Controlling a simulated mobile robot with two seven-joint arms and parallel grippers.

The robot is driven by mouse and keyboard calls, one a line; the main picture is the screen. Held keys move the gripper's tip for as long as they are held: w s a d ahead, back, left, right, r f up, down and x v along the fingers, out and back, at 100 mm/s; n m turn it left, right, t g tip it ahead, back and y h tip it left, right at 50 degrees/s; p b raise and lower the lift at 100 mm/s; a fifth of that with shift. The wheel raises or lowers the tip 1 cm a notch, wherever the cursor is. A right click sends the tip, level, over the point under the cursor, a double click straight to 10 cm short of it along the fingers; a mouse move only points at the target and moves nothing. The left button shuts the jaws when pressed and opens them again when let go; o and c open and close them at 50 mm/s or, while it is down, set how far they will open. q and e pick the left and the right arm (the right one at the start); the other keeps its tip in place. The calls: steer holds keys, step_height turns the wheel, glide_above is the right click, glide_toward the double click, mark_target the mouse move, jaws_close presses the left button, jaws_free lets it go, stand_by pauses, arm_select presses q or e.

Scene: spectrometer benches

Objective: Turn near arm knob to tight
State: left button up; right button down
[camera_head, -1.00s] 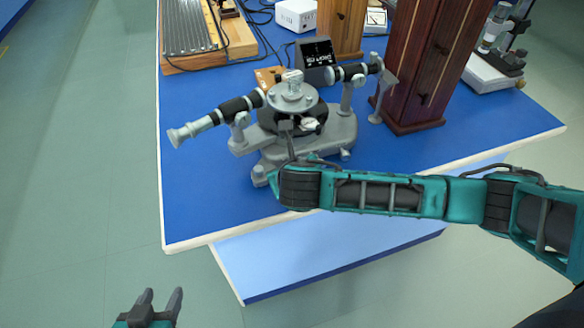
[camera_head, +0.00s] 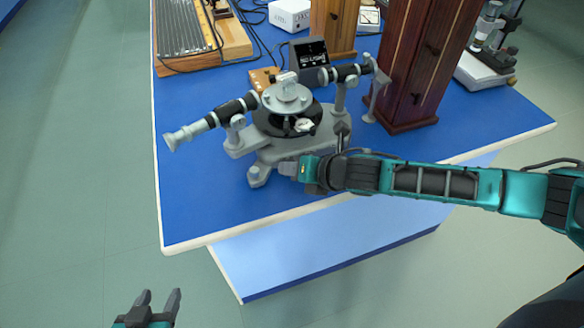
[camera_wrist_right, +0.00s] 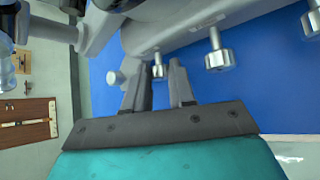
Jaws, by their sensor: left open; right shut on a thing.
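The grey and black spectrometer (camera_head: 287,118) stands on the blue bench, its two telescope arms pointing left and right. My right gripper (camera_head: 342,130) reaches in low at its front right; its wrist hides part of the base. In the right wrist view, the right gripper's fingers (camera_wrist_right: 160,66) stand on either side of a small silver knob (camera_wrist_right: 158,71) under the grey arm and are shut on it. Its turn state cannot be told. Larger silver knobs (camera_wrist_right: 217,59) hang nearby. My left gripper (camera_head: 160,297) is open and empty, away from the bench at bottom left.
A tall dark wooden cabinet (camera_head: 412,70) stands right of the spectrometer. A black display box (camera_head: 309,58) sits behind it. A wooden board with rods (camera_head: 232,40) is at the back left. The blue bench top (camera_head: 195,205) is clear at the front left.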

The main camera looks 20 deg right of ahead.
steer(key=shift+d+f+m+y, duration=0.25)
steer(key=shift+m+y, duration=0.15)
steer(key=shift+y, duration=0.4)
steer(key=shift+f+m+y+b, duration=0.15)
steer(key=shift+m+y+b, duration=0.25)
steer(key=shift+y+b, duration=0.3)
steer(key=shift+d+f+m+t+y+b, duration=0.15)
steer(key=shift+m+t+y+b, duration=0.35)
steer(key=shift+m+y+b, duration=0.4)
steer(key=shift+b, duration=0.4)
steer(key=shift+y, duration=0.3)
steer(key=c, duration=1.2)
jaws_free()
